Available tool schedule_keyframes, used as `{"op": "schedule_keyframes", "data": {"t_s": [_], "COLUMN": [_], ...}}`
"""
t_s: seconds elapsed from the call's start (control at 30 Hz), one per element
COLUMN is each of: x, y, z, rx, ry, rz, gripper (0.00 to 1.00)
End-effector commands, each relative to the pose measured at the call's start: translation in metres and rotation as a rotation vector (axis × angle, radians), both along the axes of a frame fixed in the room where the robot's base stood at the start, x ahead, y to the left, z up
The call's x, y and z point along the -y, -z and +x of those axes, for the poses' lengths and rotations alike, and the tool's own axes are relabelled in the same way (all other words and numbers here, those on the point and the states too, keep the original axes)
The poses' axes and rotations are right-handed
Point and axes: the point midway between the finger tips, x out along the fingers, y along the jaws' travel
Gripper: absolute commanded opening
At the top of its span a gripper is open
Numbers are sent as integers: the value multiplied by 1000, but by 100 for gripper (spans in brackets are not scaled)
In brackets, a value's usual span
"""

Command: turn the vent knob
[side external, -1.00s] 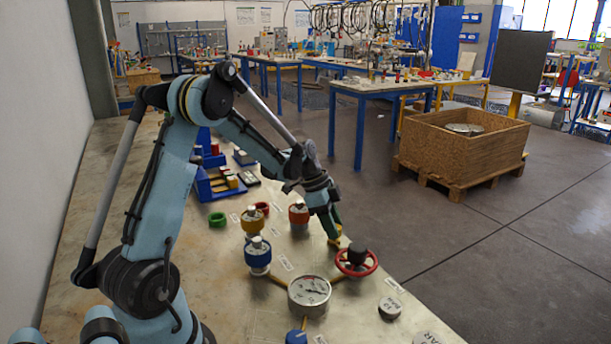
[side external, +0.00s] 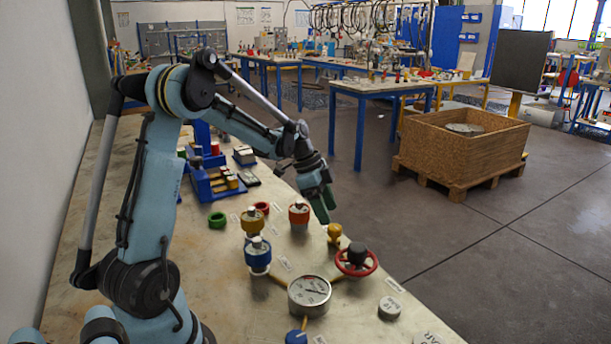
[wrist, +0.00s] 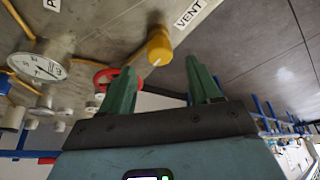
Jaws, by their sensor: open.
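The vent knob (side external: 334,232) is small and yellow and sits near the right edge of the bench. In the wrist view the yellow knob (wrist: 159,46) shows beside a white label reading VENT (wrist: 193,14), with a pale mark on its lower edge. My gripper (side external: 320,204) has green fingers and is above the knob, apart from it. In the wrist view my gripper (wrist: 159,80) is open and empty, its fingers spread wide, with the knob beyond the gap between them.
A red handwheel (side external: 356,262) stands close to the knob, with a pressure gauge (side external: 309,294) nearer the camera. Orange (side external: 299,215), ochre (side external: 253,222) and blue (side external: 258,256) capped fittings stand to the left. The space above the knob is clear.

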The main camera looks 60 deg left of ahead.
Motion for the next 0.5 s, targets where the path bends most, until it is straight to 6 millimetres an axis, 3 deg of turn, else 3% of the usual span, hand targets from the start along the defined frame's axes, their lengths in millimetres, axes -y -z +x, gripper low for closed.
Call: {"op": "schedule_keyframes", "data": {"t_s": [0.2, 0.5], "x": [-12, -19], "y": [-40, -65], "z": [-12, -19], "rx": [-1, 0], "ry": [-1, 1], "rz": [-1, 0], "gripper": [62, 62]}}
